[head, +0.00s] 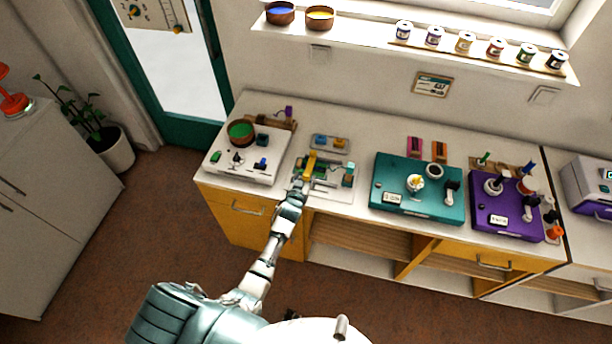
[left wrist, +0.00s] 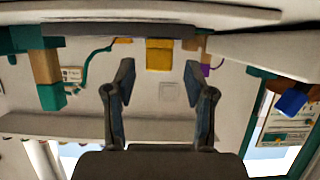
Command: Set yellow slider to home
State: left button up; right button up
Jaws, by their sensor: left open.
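The yellow slider (head: 310,163) is on a light board (head: 333,192) on the counter, among green blocks. My left gripper (head: 303,180) is at the near side of the slider, its fingers small and partly merged with the board in the head view. In the left wrist view, the yellow block (left wrist: 159,54) shows beyond and between the fingertips of my open left gripper (left wrist: 159,76). There is a visible gap on both sides, and nothing is held. My right gripper is in neither view.
A white board (head: 225,168) with a green bowl stands to the left. A grey tray (head: 316,146) with blue and yellow blocks lies behind. A teal box (head: 391,202) and a purple box (head: 490,225) stand to the right. A teal and wooden post (left wrist: 47,75) shows left in the wrist view.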

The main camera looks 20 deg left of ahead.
aim_at(310, 165)
pick_arm(q)
jog(key=shift+x, duration=1.45)
jog(key=shift+d, duration=0.1)
grip_shut()
